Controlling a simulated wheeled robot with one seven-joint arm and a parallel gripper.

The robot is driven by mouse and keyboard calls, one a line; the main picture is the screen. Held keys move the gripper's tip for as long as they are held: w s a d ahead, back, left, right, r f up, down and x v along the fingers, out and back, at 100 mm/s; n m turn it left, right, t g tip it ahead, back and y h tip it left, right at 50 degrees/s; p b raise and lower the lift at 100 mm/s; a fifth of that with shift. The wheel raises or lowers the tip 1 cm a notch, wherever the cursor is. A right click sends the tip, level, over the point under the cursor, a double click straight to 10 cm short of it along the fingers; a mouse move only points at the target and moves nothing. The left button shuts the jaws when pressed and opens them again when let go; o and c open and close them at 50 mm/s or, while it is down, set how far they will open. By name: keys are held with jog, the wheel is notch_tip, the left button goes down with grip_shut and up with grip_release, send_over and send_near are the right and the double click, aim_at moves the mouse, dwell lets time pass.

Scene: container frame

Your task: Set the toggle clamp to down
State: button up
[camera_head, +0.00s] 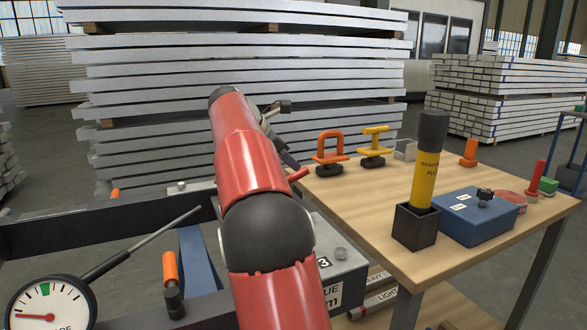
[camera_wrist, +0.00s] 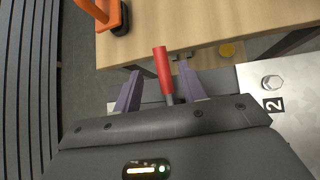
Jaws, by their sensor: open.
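A red handle, apparently the toggle clamp's lever (camera_wrist: 163,66), shows in the wrist view between my fingers, with a grey rod below it. In the head view the red handle (camera_head: 298,174) shows just right of my arm, slanting up to the right. My gripper (camera_wrist: 160,75) is open, with one purple finger on each side of the handle and a visible gap to each. In the head view my gripper (camera_head: 288,158) is partly hidden behind my red arm. The clamp's base is hidden in both views.
A wooden table (camera_head: 370,205) stands to the right with orange and yellow handled tools, a black holder (camera_head: 415,228) with a yellow cylinder, and a blue box (camera_head: 478,217). A metal plate with a bolt (camera_wrist: 271,82) lies right of my gripper. A gauge (camera_head: 48,305) is front left.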

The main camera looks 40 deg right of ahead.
aim_at(302, 170)
jog(key=x, duration=0.7)
jog(key=shift+s+d+f, duration=0.1)
jog(key=shift+d+f, duration=0.1)
jog(key=shift+d, duration=0.1)
jog(key=shift+c, duration=0.2)
grip_shut()
